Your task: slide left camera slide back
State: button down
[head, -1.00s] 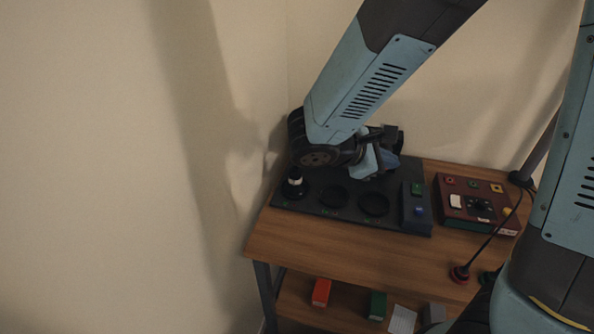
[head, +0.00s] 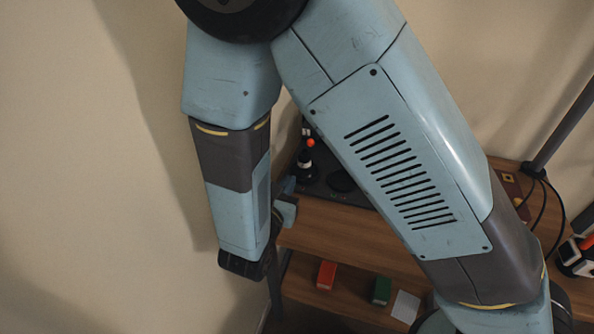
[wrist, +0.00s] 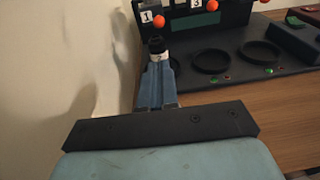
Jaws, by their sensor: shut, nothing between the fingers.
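A black stand at the back of the dark mat carries white plates marked 1 and 3 with orange knobs in the wrist view. The left slide appears to be the one with plate 1 (wrist: 147,17) and its orange knob (wrist: 159,21); an orange knob also shows in the head view (head: 310,143). My gripper (wrist: 158,66) is shut and empty, its blue fingers pointing at a small black part with a white band (wrist: 157,46). In the wrist view the fingertips overlap that part's base; contact cannot be told. My arm hides most of the stand in the head view.
The dark mat (wrist: 185,78) has two round black rings (wrist: 207,61) and (wrist: 260,52) to the right. The wall stands close on the left. The wooden table (head: 340,232) is clear in front. Red (head: 326,274) and green (head: 381,290) blocks lie on the lower shelf.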

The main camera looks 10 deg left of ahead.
jog(key=w, duration=0.4)
jog(key=w+d, duration=0.1)
jog(key=w, duration=0.6)
jog(key=shift+w+d+f, duration=0.25)
jog(key=shift+w, duration=0.15)
jog(key=shift+w+r, duration=0.1)
jog(key=shift+w, duration=0.45)
